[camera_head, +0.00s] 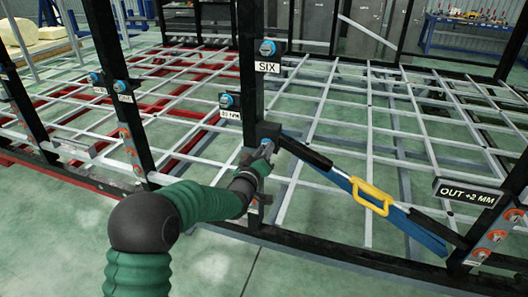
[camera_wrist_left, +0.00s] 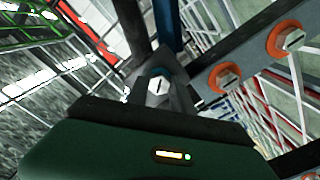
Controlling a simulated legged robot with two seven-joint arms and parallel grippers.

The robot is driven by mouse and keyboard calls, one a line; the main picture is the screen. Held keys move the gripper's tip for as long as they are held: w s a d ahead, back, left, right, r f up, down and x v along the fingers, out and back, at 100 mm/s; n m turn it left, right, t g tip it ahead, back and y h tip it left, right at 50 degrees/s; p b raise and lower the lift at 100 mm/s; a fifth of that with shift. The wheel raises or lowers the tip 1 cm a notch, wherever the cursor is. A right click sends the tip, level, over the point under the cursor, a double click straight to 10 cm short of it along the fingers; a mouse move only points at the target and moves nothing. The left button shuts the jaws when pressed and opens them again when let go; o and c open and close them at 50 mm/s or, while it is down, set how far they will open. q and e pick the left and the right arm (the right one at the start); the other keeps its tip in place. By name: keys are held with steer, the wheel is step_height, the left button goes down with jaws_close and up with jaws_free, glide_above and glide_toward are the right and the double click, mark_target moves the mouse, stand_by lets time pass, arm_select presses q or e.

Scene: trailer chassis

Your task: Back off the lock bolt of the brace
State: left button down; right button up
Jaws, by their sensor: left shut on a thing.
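The brace (camera_head: 345,185) is a blue bar with a black upper sleeve and a yellow handle (camera_head: 371,197). It slants from the middle black post down to the lower right. My left gripper (camera_head: 264,152) is at the brace's upper end, beside the post. In the left wrist view its fingers (camera_wrist_left: 159,92) are shut around the lock bolt, whose pale head (camera_wrist_left: 157,86) carries a dark mark. The blue bar (camera_wrist_left: 167,25) runs away behind it. In the head view the gripper hides the bolt. My right gripper is out of view.
Black posts with blue-headed bolts (camera_head: 267,48) stand by the grid of grey bars. A plate reads SIX (camera_head: 267,67); another reads OUT +2 MM (camera_head: 468,193) at right, above orange-ringed bolts (camera_head: 496,237). A black rail (camera_head: 330,252) crosses the front. Floor is clear in front.

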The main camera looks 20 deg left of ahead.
arm_select(q)
steer(key=shift+r+n, duration=0.15)
steer(key=shift+n, duration=0.95)
steer(key=c, duration=1.4)
jaws_free()
steer(key=shift+c, duration=0.2)
steer(key=o, duration=0.3)
steer(key=shift+w+f, duration=0.2)
steer(key=shift+s, duration=0.15)
steer(key=s, duration=1.1)
steer(key=s+p, duration=0.1)
steer(key=s, duration=0.4)
steer(key=shift+s+a, duration=0.3)
steer(key=shift+s, duration=0.05)
